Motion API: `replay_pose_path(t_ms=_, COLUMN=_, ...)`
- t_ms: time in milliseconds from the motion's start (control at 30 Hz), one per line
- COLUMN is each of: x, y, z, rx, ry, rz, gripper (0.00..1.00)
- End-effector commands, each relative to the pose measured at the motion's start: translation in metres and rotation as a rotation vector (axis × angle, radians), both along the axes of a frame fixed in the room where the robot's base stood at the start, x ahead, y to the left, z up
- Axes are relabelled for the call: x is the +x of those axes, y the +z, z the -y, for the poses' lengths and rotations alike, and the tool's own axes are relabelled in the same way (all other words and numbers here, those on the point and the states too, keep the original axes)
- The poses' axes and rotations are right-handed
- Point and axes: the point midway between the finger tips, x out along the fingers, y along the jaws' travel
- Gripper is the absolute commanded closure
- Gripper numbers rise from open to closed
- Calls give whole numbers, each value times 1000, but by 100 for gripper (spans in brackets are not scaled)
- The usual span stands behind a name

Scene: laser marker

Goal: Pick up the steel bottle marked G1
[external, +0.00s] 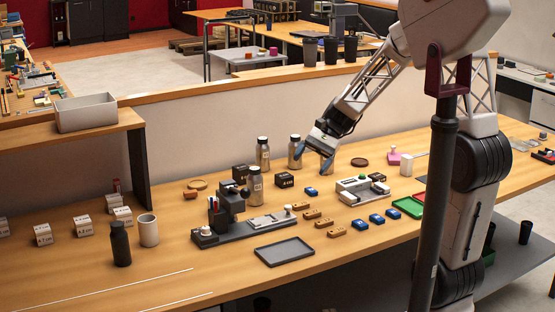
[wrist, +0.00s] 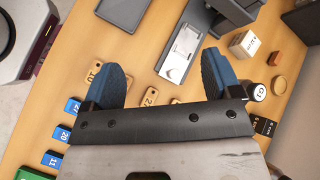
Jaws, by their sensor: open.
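In the wrist view, a bottle cap (wrist: 257,91) with a round white label shows just right of the right finger; the label looks like G1 or C1. My gripper (external: 314,158) is open and empty above the table, its blue fingers spread wide in the wrist view (wrist: 160,82).
The laser marker (external: 232,195) stands left of my gripper. Black boxes (external: 284,180), wooden blocks (external: 319,222), blue blocks (external: 377,219) and a white device (external: 362,190) are nearby. A grey tray (external: 284,252) lies at the front.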

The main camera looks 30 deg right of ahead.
Motion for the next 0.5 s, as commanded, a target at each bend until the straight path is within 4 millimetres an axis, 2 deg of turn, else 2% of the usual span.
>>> replay_pose_path(t_ms=500, x=104, y=-54, z=-13, rx=292, ry=-225, rz=-276, gripper=16)
